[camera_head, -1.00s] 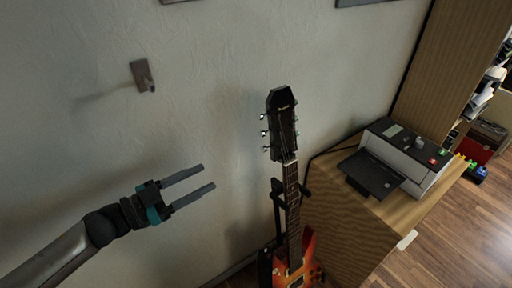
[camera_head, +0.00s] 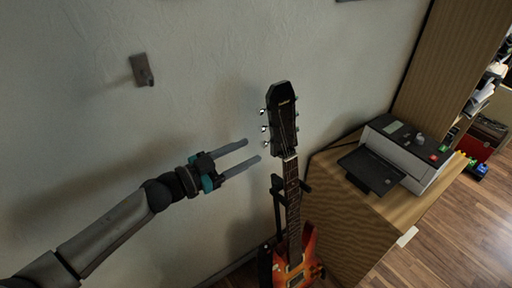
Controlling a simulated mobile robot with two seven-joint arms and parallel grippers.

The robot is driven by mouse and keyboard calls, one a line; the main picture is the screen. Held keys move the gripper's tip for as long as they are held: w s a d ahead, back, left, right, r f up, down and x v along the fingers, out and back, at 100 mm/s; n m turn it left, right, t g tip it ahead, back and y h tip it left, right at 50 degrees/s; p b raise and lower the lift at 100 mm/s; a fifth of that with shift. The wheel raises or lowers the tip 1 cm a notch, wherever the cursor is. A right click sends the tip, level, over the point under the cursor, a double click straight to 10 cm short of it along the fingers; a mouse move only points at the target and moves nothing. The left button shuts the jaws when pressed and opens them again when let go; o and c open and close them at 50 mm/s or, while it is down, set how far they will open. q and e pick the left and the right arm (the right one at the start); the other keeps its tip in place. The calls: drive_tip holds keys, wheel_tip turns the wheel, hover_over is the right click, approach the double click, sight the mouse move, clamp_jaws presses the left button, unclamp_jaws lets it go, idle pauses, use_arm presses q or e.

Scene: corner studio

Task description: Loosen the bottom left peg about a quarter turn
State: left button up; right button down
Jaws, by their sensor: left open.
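An electric guitar with an orange-red body (camera_head: 309,240) stands upright on a black stand (camera_head: 279,190) against the wall. Its dark headstock (camera_head: 282,112) is at the top, with several silver pegs along its left side. The bottom left peg (camera_head: 266,144) is the lowest of these. My left gripper (camera_head: 252,150) is open, its two grey fingers pointing right and slightly up. The fingertips are just left of the bottom left peg and a little below it in the picture. I see nothing between the fingers, and cannot tell the depth gap. My right gripper is not in view.
A wooden cabinet (camera_head: 345,225) stands right of the guitar, with a grey and black printer (camera_head: 400,155) on it. A small wall hook (camera_head: 141,70) is at the upper left.

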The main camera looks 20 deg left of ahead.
sight(262, 145)
use_arm(q)
drive_tip(key=shift+x, duration=1.8)
clamp_jaws()
